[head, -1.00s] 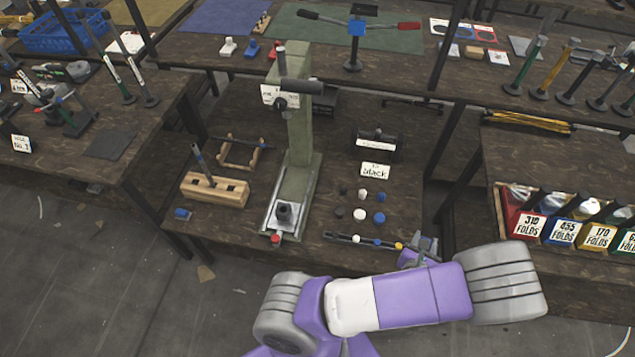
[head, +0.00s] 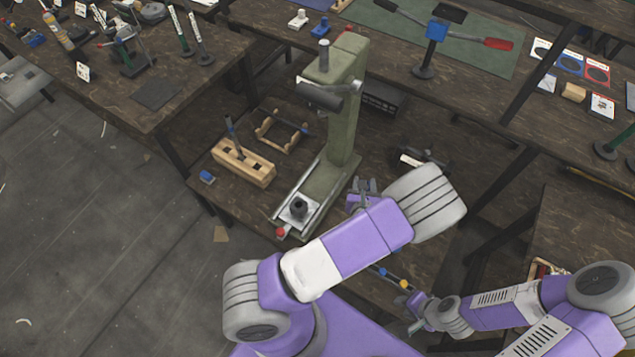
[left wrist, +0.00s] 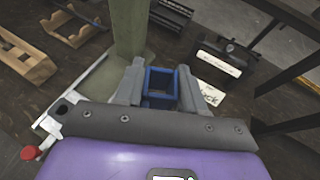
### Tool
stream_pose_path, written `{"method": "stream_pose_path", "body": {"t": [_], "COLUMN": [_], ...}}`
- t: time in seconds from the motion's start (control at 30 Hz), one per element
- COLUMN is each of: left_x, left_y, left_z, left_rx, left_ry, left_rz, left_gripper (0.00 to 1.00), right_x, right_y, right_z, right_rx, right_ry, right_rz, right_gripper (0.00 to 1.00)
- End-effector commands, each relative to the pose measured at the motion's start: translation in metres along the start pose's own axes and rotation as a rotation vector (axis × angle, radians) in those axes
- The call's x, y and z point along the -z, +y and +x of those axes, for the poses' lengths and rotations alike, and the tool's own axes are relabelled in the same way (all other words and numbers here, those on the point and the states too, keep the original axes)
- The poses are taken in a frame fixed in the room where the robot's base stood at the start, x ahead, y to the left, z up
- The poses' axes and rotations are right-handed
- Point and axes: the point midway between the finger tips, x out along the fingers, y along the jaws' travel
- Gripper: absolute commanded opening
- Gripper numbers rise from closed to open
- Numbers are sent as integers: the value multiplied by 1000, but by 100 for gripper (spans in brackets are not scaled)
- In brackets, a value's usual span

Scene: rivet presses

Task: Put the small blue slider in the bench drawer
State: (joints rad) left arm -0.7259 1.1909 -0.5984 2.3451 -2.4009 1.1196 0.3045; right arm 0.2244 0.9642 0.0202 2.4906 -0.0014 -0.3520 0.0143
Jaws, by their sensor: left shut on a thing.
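The small blue slider (left wrist: 161,88) is a blue, open square frame in the left wrist view. My left gripper (head: 364,188) is shut on it, with one grey finger at each side. In the head view this gripper is above the bench, just right of the green press column (head: 347,120); my wrist hides most of the slider there. My right gripper (head: 417,312) is low at the right, near the bench's front edge; its fingers are too small to judge. I cannot make out a bench drawer in either view.
A wooden block (head: 243,163) and a small blue piece (head: 207,177) are on the bench left of the press. A red knob (head: 281,232) is at the press foot. Grey floor is at left.

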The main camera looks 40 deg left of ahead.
Motion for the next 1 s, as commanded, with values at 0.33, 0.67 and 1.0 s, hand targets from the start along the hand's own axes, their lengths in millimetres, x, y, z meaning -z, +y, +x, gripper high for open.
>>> {"method": "stream_pose_path", "body": {"t": [0.33, 0.67, 1.0], "left_x": [86, 134, 178], "left_y": [4, 6, 5], "left_z": [155, 197, 215], "left_rx": [157, 243, 244], "left_ry": [5, 4, 2], "left_rz": [73, 99, 100], "left_gripper": [10, 10, 10], "right_x": [1, 2, 3], "right_y": [12, 17, 27], "right_z": [30, 46, 72], "right_rx": [-1, 0, 0], "right_ry": [-1, 0, 0], "right_rz": [1, 1, 1], "right_gripper": [36, 36, 36]}}
